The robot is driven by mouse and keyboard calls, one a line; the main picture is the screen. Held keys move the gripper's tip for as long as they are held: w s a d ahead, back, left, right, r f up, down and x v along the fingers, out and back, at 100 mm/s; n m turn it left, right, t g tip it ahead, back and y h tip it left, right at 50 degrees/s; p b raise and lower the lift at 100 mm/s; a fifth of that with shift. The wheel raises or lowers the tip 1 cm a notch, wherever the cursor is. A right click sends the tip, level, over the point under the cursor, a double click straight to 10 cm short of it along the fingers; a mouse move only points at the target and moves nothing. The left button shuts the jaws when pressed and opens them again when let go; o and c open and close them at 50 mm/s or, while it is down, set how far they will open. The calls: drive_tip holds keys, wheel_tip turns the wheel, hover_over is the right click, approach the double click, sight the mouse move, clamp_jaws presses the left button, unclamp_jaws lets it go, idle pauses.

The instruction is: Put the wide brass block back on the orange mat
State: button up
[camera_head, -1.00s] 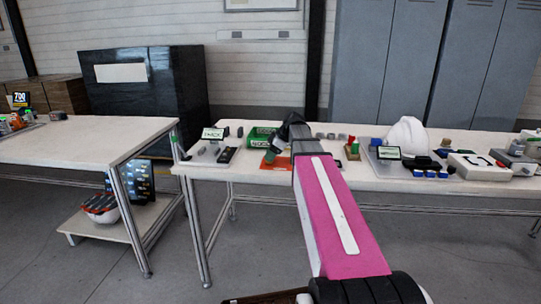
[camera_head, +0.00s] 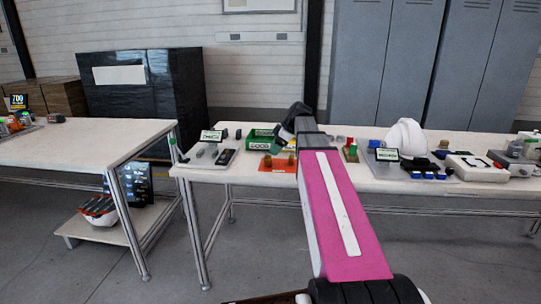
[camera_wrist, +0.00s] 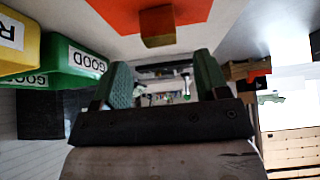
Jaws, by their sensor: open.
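The orange mat (camera_head: 278,167) lies on the table in front of the green bin, partly hidden by my arm. Two small brass-coloured blocks stand on it in the head view: a left one (camera_head: 267,161) and a right one (camera_head: 291,158) beside my arm. I cannot tell from their size which is the wide one. The wrist view shows the mat (camera_wrist: 205,10) at the top with one brass block (camera_wrist: 158,27) on it. My gripper (camera_wrist: 165,78) is open, with nothing between its green fingers, and apart from that block. In the head view my gripper (camera_head: 283,133) is above the mat's far side.
The green GOOD bin (camera_head: 261,139) stands behind the mat; it also shows in the wrist view (camera_wrist: 85,62) beside a yellow bin (camera_wrist: 18,38). A sign (camera_head: 211,136) and small items are at left. A red and green item (camera_head: 351,150) and a white helmet shell (camera_head: 405,135) are at right.

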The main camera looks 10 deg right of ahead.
drive_tip(key=v, duration=0.6)
drive_tip(key=shift+d+r, duration=0.15)
drive_tip(key=shift+r, duration=0.1)
